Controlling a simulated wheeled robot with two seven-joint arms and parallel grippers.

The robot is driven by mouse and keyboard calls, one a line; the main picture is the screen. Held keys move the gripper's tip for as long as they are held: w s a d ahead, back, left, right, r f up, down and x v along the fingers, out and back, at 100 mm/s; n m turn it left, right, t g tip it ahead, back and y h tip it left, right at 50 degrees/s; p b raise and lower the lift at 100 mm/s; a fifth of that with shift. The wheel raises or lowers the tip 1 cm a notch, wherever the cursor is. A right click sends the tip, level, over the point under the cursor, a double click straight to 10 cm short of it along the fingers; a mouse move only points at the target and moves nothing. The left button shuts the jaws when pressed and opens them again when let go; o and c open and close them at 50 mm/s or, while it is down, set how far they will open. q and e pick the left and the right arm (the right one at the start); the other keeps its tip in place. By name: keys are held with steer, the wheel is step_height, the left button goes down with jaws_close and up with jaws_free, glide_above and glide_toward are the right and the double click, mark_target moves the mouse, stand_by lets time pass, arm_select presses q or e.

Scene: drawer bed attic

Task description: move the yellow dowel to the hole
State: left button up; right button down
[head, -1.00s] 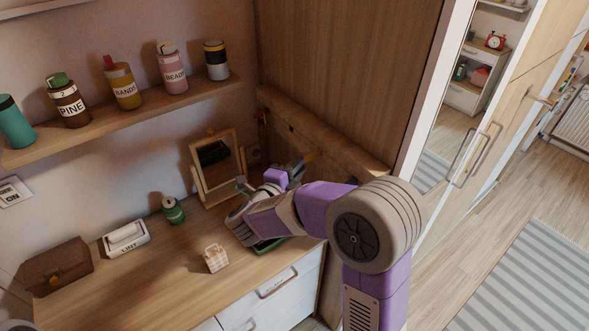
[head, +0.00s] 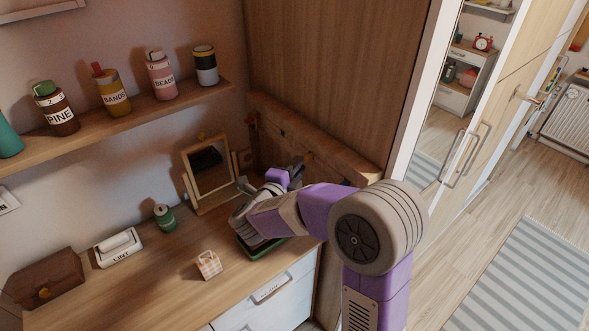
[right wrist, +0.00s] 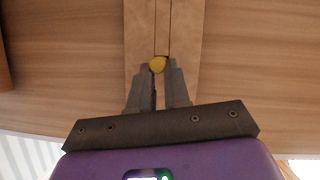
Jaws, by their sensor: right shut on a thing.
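The yellow dowel (head: 308,157) is a small yellow piece at the tips of my right gripper (head: 298,168), beside the wooden rail (head: 330,146) along the brown panel. In the right wrist view, the dowel's rounded yellow end (right wrist: 157,65) sits between the tips of my right gripper (right wrist: 160,72), which is shut on it. Behind it is a pale wooden strip (right wrist: 143,35) with a lengthwise groove. A small dark spot shows on the rail in the head view; I cannot tell whether it is the hole. My left gripper is out of view.
A tilting mirror (head: 208,168) stands left of my right gripper. A green tray (head: 258,247) lies under my right arm. A checked box (head: 208,264), a green tin (head: 165,217), a LINT box (head: 118,247) and a brown chest (head: 45,280) stand on the desk (head: 150,290).

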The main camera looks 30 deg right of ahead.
steer(key=shift+d, duration=0.55)
steer(key=c, duration=1)
jaws_free()
steer(key=shift+a, duration=0.1)
steer(key=v, duration=0.7)
steer(key=shift+a, duration=0.2)
steer(key=shift+s, duration=0.1)
